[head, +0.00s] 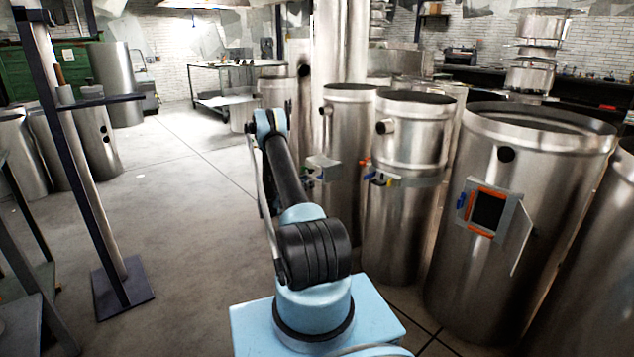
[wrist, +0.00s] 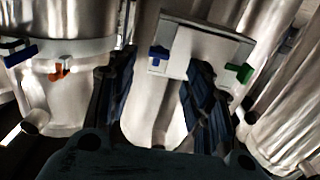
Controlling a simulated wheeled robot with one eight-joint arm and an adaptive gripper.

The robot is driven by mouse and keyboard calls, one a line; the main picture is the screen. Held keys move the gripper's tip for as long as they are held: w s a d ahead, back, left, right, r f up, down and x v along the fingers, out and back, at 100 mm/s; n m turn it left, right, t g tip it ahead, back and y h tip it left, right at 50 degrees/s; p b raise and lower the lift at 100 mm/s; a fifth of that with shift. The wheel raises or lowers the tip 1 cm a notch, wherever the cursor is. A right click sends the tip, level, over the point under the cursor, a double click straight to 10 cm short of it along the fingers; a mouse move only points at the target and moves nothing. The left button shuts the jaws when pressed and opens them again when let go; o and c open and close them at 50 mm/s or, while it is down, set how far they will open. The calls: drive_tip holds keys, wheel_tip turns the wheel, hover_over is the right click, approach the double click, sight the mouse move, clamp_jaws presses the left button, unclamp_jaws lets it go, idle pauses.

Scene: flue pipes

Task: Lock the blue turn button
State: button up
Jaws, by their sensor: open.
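In the wrist view a small blue turn button (wrist: 158,56) sits at the left part of a pale metal door panel (wrist: 205,50) on a shiny flue pipe. A green turn button (wrist: 240,72) is at the panel's right edge. My gripper (wrist: 162,75) is open, its dark fingers spread, with the blue button seen between them near the left finger. No contact shows, and the depth gap is hard to judge. I cannot tell how far the button is turned. In the head view my gripper is not clearly visible beyond my arm, near a small pale door (head: 323,167).
A neighbouring pipe (wrist: 85,95) carries an orange button (wrist: 60,69) and a pipe stub (wrist: 35,122). In the head view a large pipe (head: 540,150) at right has an open door (head: 513,232) sticking out. Floor at left is clear up to a dark stand (head: 123,285).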

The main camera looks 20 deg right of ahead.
sight(320, 175)
drive_tip(key=x, duration=0.7)
drive_tip(key=shift+d, duration=0.15)
